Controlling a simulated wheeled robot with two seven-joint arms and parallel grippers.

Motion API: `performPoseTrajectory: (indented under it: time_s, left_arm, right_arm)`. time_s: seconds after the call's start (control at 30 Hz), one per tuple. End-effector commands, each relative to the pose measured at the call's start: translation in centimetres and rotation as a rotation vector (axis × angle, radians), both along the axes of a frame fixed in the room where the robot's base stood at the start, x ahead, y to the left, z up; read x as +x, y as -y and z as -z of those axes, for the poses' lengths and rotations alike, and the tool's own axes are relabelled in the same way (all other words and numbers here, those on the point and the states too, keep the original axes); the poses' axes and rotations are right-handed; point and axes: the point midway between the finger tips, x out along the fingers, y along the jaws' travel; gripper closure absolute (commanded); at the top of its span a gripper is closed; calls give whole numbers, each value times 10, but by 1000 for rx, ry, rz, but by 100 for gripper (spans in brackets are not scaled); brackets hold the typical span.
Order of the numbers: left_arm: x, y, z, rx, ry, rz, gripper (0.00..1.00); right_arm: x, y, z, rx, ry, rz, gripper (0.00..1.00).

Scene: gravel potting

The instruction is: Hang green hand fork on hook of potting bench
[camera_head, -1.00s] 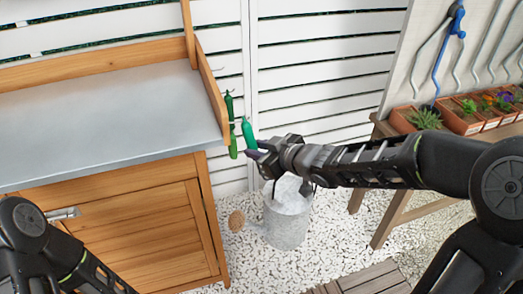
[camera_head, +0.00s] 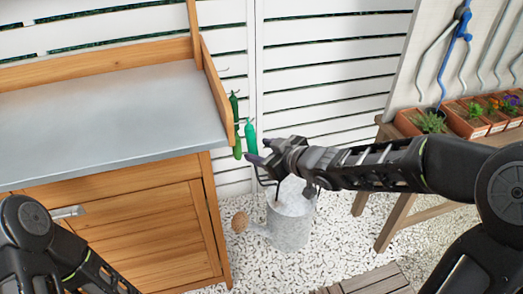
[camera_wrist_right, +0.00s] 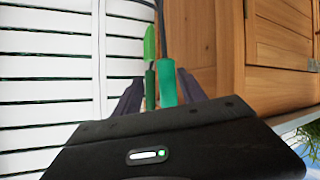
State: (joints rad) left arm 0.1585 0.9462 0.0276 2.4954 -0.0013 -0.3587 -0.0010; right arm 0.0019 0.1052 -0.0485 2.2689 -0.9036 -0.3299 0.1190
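A bright teal-green handle, which I take to be the green hand fork (camera_head: 251,138), hangs nearly upright just outside the potting bench's (camera_head: 215,90) right side panel. Its tines cannot be made out. In the right wrist view the green handle (camera_wrist_right: 168,84) lies between the fingers, with gaps beside it. My right gripper (camera_head: 259,153) is open around or just beside its lower end. A hook (camera_head: 223,69) is small on the side panel; I cannot tell whether the fork sits on one. My left gripper is out of view.
Darker green tools (camera_head: 237,140) hang close to the left of the fork. A metal watering can (camera_head: 290,225) stands on the gravel below my right gripper. A wooden table with potted plants (camera_head: 430,122) is at right. A white slatted fence (camera_head: 320,60) stands behind.

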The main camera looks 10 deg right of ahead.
Motion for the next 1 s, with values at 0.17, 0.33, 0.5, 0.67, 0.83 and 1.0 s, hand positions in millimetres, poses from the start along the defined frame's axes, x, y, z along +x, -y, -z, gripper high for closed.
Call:
performPoseTrajectory:
  time_s: [0.17, 0.33, 0.5, 0.67, 0.83, 1.0]
  left_arm:
    - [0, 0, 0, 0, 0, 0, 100]
    - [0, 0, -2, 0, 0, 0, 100]
    - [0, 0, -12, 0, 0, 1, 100]
    - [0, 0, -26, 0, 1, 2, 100]
    - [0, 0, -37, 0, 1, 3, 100]
    - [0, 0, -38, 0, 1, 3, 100]
  right_arm:
    - [0, 0, 0, -1, -1, 0, 49]
    - [-3, 2, -1, -1, -2, 0, 49]
    - [-17, 9, -12, -1, 0, 1, 49]
    - [-39, 19, -26, -1, 0, 2, 49]
    - [-58, 28, -34, -1, 0, 2, 49]
    - [-64, 30, -34, 0, -1, 1, 49]
